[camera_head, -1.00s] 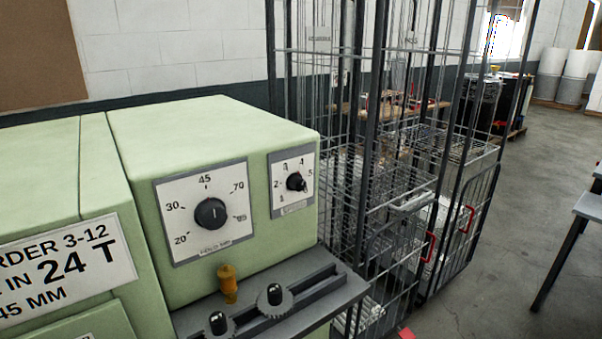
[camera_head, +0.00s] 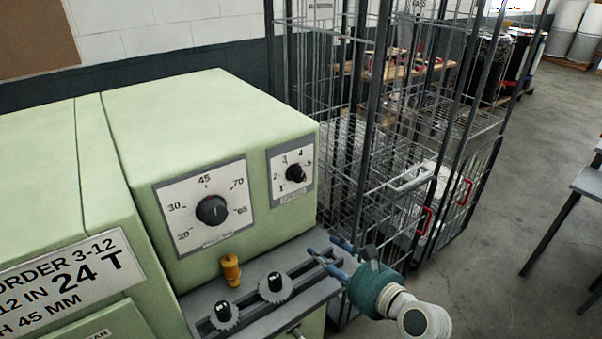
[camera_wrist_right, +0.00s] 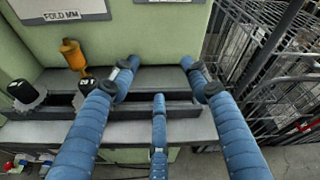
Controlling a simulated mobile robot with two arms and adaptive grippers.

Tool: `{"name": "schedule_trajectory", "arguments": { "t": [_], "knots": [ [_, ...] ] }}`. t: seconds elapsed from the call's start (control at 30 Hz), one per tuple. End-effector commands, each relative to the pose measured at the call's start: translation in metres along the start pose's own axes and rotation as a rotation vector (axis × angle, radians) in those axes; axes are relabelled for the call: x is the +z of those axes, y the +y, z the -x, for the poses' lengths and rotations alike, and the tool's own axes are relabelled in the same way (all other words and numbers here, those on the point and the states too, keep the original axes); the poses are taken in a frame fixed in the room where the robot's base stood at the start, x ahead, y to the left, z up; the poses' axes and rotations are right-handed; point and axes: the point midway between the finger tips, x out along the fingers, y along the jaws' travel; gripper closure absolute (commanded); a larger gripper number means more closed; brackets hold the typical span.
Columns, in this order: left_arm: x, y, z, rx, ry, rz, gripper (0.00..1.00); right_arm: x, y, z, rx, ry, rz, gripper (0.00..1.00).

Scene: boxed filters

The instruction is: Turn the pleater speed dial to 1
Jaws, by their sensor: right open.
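The small dial (camera_head: 295,173) is a black knob on a white plate marked 1 to 5, at the right of the green machine's front. Its label is too small to read, and its exact pointing is hard to tell. My right gripper (camera_head: 325,252) is below and right of that dial, by the right end of the grey ledge, apart from the knob. Its blue fingers are spread and empty. The right wrist view shows the open gripper (camera_wrist_right: 157,72) over the ledge, with the small dial out of view. My left gripper is not in view.
A yellow knob (camera_head: 231,270) and two black-topped knobs stand along the slotted ledge (camera_head: 205,300). A wire cage cart (camera_head: 400,190) stands close to the right of the machine.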

Motion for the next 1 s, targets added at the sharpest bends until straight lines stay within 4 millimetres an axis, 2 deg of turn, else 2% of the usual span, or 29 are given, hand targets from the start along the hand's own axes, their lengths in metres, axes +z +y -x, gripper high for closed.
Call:
{"name": "schedule_trajectory", "arguments": {
  "t": [0.03,0.1,0.2,0.3,0.47,0.8,1.0],
  "knots": [
    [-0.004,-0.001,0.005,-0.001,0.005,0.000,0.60,0.030,-0.023,-0.003,-0.033,-0.069,-0.148,0.54],
    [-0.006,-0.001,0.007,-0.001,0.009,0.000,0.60,0.059,-0.045,-0.005,-0.055,-0.151,-0.337,0.54],
    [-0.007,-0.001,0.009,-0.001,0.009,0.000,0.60,0.087,-0.067,-0.004,-0.064,-0.237,-0.529,0.54],
    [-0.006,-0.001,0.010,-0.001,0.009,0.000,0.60,0.102,-0.078,-0.004,-0.062,-0.283,-0.631,0.54],
    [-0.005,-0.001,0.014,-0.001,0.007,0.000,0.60,0.111,-0.084,-0.016,-0.059,-0.298,-0.667,0.54],
    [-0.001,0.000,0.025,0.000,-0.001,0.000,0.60,0.126,-0.092,-0.076,-0.059,-0.294,-0.661,0.54],
    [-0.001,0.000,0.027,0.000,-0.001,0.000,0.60,0.131,-0.095,-0.100,-0.060,-0.294,-0.662,0.54]
  ]
}}
